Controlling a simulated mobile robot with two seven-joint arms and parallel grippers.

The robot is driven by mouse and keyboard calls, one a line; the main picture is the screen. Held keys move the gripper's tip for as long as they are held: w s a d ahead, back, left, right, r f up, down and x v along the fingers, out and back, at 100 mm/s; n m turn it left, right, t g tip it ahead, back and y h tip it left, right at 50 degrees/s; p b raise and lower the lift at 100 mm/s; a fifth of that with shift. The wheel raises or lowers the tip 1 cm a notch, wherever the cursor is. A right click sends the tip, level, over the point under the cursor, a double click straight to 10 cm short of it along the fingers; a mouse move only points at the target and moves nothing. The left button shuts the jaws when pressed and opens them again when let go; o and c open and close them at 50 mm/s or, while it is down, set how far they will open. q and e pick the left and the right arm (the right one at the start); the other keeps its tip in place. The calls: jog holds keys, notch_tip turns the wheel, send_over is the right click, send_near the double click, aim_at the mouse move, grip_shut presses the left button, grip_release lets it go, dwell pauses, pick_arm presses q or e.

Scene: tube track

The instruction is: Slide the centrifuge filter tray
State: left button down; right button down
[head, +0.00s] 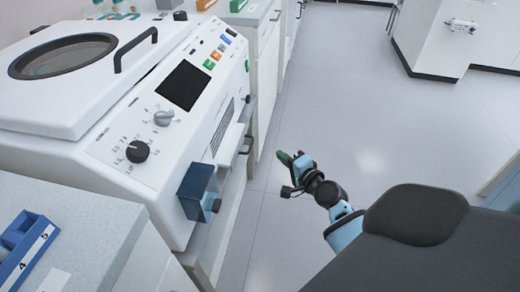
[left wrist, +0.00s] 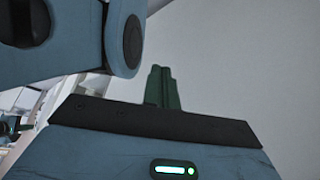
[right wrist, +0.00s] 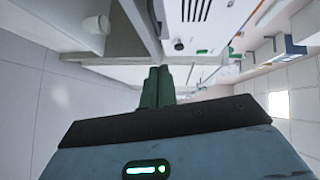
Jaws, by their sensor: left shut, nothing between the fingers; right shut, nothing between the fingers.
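The white centrifuge (head: 110,120) stands on the bench at the left of the head view. A translucent blue tray (head: 197,190) with a dark knob (head: 216,205) sticks out of its lower front, probably the filter tray. My right gripper (head: 285,158) is to the right of the centrifuge front, apart from the tray, over the floor. Its green fingers (right wrist: 157,87) are together and empty in the right wrist view. My left gripper (left wrist: 163,87) shows only in the left wrist view, with its green fingers shut and empty.
A blue numbered rack (head: 25,250) lies on the counter (head: 95,235) at the lower left. White cabinets (head: 262,60) continue behind the centrifuge. The floor (head: 350,100) to the right is clear. Another white cabinet (head: 430,45) stands at the back right.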

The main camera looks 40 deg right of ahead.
aim_at(241, 144)
jog(key=w+a+f+b, duration=0.1)
jog(key=w+a, duration=0.1)
jog(key=w, duration=0.6)
jog(key=shift+w+f, duration=0.3)
jog(key=shift+f, duration=0.1)
jog(key=shift+a, duration=0.15)
jog(key=w+a, duration=0.3)
jog(key=shift+w, duration=0.35)
jog(key=shift+a+r, duration=0.15)
jog(key=shift+a, duration=0.05)
jog(key=shift+w, duration=0.1)
jog(key=shift+a, duration=0.1)
